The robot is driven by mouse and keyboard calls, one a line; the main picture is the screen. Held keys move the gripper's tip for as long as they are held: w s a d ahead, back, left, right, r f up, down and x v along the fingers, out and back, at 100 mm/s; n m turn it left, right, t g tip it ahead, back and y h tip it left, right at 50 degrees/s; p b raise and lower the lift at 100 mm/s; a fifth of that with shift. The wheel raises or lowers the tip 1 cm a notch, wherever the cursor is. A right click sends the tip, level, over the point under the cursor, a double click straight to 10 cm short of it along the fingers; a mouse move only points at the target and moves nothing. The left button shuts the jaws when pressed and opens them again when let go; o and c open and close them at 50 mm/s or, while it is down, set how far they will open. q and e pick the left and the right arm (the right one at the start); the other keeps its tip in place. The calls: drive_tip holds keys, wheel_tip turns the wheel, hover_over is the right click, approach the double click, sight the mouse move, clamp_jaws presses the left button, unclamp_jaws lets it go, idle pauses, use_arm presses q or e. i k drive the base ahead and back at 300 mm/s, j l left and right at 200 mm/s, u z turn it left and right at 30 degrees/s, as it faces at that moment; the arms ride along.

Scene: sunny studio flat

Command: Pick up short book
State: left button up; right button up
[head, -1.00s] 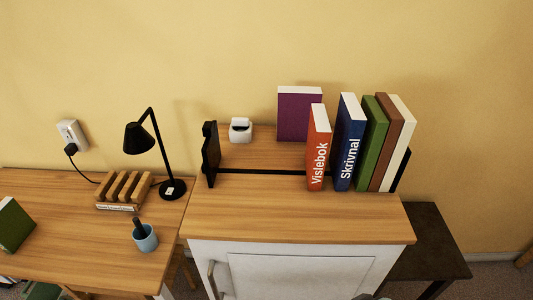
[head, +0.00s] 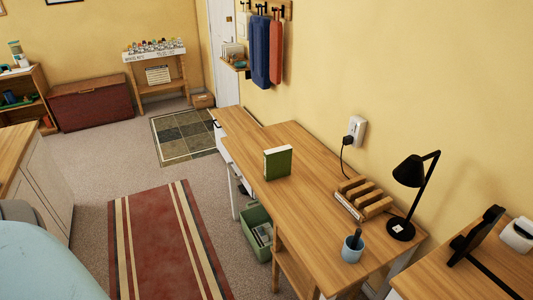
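A green book (head: 278,162) stands upright on the wooden desk (head: 310,190), near the desk's left edge. Its cover faces the camera and pale page edges show along its top. It is the only book I can clearly make out on the desk, and the view does not confirm whether it is the short one. Neither of my grippers is in view.
The desk also holds a wooden rack (head: 365,197), a black lamp (head: 408,172) and a blue cup (head: 352,248). A green crate (head: 257,220) sits on the floor beside the desk. A red striped rug (head: 165,240) lies on open floor at the left.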

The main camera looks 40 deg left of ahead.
sight(278, 161)
drive_tip(key=u, duration=1.15)
drive_tip(key=i+j, duration=0.15)
